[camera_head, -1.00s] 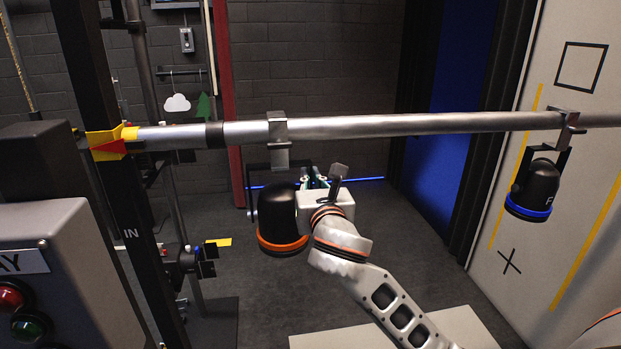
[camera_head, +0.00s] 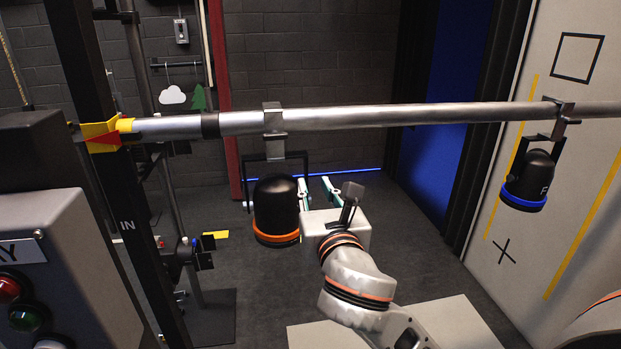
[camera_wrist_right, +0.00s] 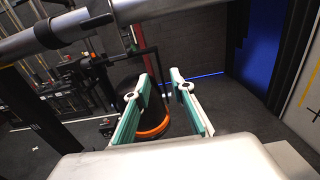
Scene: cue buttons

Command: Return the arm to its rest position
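My right arm rises from the lower right of the head view, and its gripper (camera_head: 318,191) is beside the right side of a black lamp with an orange rim (camera_head: 276,210). The lamp hangs from a clamp on the metal rail. My left gripper is not in the frames.
A metal rail (camera_head: 380,116) crosses above the right gripper. A blue-rimmed lamp (camera_head: 528,182) hangs from it at the right. A control box (camera_head: 60,245) with red and green buttons stands at the lower left. The floor (camera_head: 410,250) right of the gripper is clear.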

